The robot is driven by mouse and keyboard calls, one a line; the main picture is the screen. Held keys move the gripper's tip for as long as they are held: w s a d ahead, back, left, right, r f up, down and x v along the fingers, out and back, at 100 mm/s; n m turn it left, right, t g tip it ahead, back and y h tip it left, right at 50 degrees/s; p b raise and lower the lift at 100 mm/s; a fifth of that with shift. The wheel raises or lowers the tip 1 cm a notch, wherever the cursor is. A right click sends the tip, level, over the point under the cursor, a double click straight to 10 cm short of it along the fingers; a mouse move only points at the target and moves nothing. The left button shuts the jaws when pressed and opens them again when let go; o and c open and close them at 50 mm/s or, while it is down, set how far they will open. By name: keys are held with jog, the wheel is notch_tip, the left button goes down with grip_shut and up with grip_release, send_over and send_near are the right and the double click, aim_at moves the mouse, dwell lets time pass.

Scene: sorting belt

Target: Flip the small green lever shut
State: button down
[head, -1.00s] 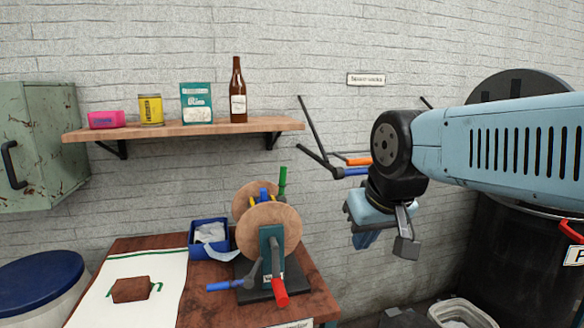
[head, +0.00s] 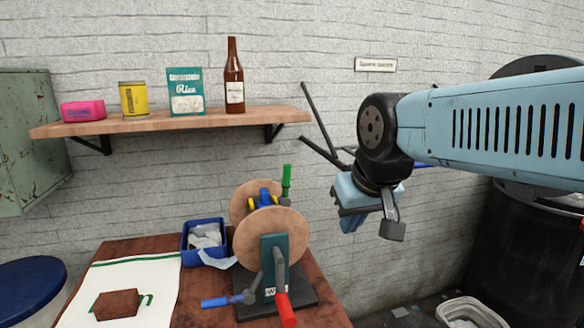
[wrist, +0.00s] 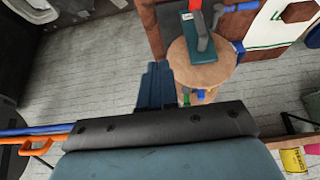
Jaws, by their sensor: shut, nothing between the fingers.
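The small green lever (head: 287,180) stands upright at the back of a machine with two round wooden discs (head: 275,240) on the bench. In the wrist view only a little green (wrist: 186,98) shows beside the discs. The machine also has a red lever (head: 286,310) and a blue lever (head: 216,302) at its front, and blue and yellow parts between the discs. My gripper (head: 350,222) is shut and empty. It hangs in the air to the right of the discs, apart from the green lever. Its fingers also show in the wrist view (wrist: 155,88).
A blue bin (head: 187,259) with crumpled white stuff stands left of the machine. A brown block (head: 118,304) lies on a white cloth (head: 160,290). A wooden shelf (head: 200,120) with a bottle and packages is above. A white basket (head: 470,312) stands at lower right.

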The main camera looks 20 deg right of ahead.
jog(key=w+d+r+m+g+y, duration=0.1)
jog(key=w+d+r, duration=0.1)
jog(key=w, duration=0.6)
jog(key=w+d+r+m+g+y, duration=0.1)
jog(key=w+d+r+g+y, duration=0.1)
jog(key=w, duration=0.7)
jog(key=w+d+r+g+y, duration=0.1)
jog(key=w+d+r, duration=0.2)
jog(key=w, duration=0.6)
notch_tip(320, 180, up, 2)
jog(key=shift+w+d+r+m+g+y, duration=0.1)
jog(key=shift+w+d+m+g+y, duration=0.1)
jog(key=shift+m+g+y, duration=0.2)
send_near(287, 183)
jog(key=d+f, duration=0.4)
jog(key=f, duration=0.1)
jog(key=shift+w+a+f, duration=0.1)
jog(key=shift+w+a, duration=0.1)
jog(key=shift+a, duration=0.5)
jog(key=shift+w+a+r, duration=0.1)
jog(key=shift+w+a, duration=0.05)
jog(key=shift+a, duration=0.55)
jog(key=shift+w+a+f, duration=0.1)
jog(key=shift+w+a, duration=0.1)
jog(key=shift+a, duration=0.55)
jog(key=shift+d, duration=0.1)
